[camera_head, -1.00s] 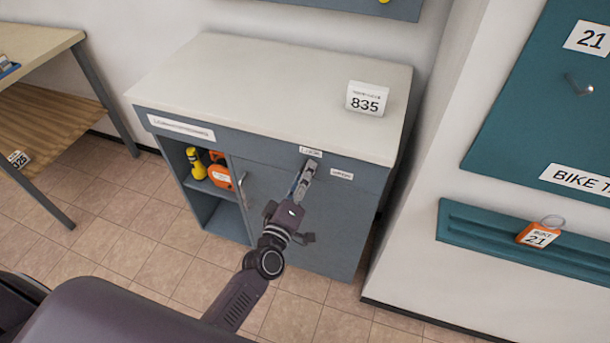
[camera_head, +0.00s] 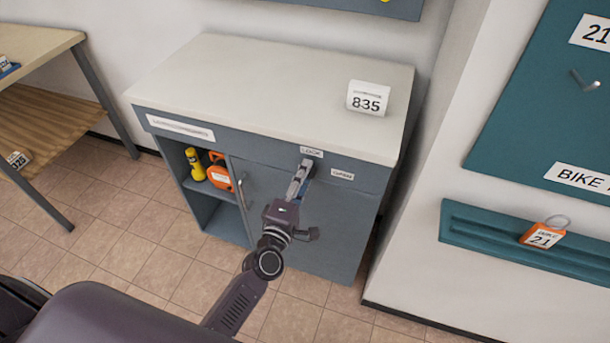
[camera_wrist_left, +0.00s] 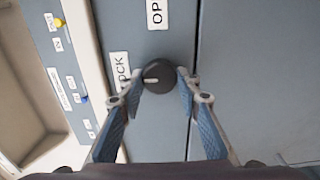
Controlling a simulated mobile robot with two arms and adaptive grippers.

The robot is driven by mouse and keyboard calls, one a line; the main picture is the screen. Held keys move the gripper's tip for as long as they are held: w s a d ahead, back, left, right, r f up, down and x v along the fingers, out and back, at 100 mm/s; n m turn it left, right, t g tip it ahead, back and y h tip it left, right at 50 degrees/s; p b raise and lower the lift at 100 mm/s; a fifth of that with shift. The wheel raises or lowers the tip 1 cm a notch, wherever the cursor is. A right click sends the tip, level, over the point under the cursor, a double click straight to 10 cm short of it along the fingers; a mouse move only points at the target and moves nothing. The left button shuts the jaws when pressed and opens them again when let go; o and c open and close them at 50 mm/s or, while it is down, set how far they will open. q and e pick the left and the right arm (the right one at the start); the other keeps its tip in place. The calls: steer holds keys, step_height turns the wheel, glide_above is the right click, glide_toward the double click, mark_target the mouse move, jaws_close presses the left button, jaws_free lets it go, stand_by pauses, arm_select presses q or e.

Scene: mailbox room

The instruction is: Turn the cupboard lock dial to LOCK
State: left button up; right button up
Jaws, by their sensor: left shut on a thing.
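The cupboard lock dial (camera_wrist_left: 157,76) is a round black knob with a short white pointer mark. In the left wrist view the mark lies on the dial's left part, toward the LOCK label (camera_wrist_left: 119,70); the OPEN label (camera_wrist_left: 155,12) is above the dial. My left gripper (camera_wrist_left: 162,80) is shut on the dial, one fingertip on each side. In the head view the left gripper (camera_head: 304,168) reaches the cupboard front (camera_head: 330,210) just below the LOCK label (camera_head: 312,152) and hides the dial. My right gripper is not in view.
The cupboard door handle (camera_head: 243,190) is left of the gripper. An open shelf holds a yellow flashlight (camera_head: 195,163) and an orange item (camera_head: 219,177). A white 835 sign (camera_head: 367,98) stands on the top. A teal rail with an orange bike tag (camera_head: 541,234) is on the right wall.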

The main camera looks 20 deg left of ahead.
arm_select(q)
steer(key=o, duration=1.1)
steer(key=shift+s, duration=0.1)
steer(key=s, duration=1.2)
steer(key=shift+a, duration=0.2)
steer(key=shift+w, duration=0.1)
